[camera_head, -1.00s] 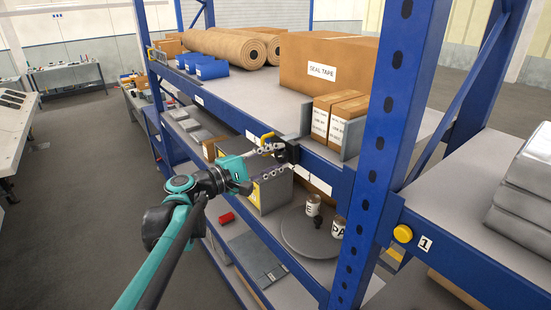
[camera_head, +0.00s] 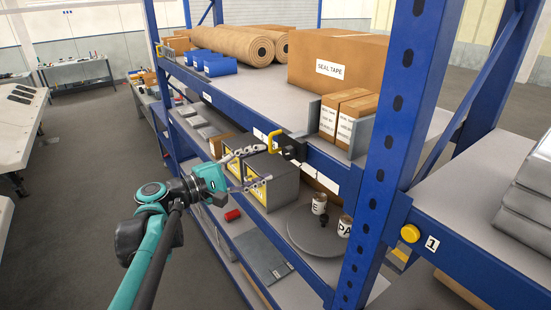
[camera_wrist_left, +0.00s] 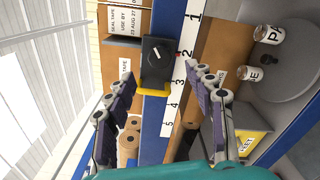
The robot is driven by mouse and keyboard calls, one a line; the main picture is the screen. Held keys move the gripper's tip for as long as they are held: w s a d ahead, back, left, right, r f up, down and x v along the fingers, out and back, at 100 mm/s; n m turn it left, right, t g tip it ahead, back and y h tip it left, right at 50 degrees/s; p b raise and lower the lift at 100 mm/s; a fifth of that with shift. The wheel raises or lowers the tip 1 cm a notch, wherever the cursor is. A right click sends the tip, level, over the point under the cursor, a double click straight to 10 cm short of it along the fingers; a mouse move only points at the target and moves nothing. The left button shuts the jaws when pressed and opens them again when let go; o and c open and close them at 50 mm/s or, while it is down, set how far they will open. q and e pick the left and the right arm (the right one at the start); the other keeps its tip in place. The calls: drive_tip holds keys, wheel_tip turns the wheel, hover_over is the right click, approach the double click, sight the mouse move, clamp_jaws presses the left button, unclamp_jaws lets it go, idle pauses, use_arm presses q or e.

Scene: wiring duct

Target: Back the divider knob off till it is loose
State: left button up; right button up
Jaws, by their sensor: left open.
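The black divider knob (camera_head: 291,151) sits on the front rail of the upper shelf, beside a yellow bracket (camera_head: 274,143). In the left wrist view the knob (camera_wrist_left: 157,52) shows a pale line on its dark face, with the yellow piece (camera_wrist_left: 153,90) below it. A grey upright divider plate (camera_head: 312,116) stands on the shelf behind the knob. My left gripper (camera_head: 258,168) is open and empty, out in front of the rail and apart from the knob. Its fingers (camera_wrist_left: 162,84) are spread to either side of the knob in the wrist view. My right gripper is not shown.
A numbered white scale strip (camera_wrist_left: 180,75) runs along the rail. Small cartons (camera_head: 345,117) stand between divider plates. Below are a grey bin (camera_head: 272,185) and a round turntable (camera_head: 307,238) with cans. A blue upright (camera_head: 385,150) stands right. The aisle left is clear.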

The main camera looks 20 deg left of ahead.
use_arm(q)
drive_tip(key=shift+v, duration=2.2)
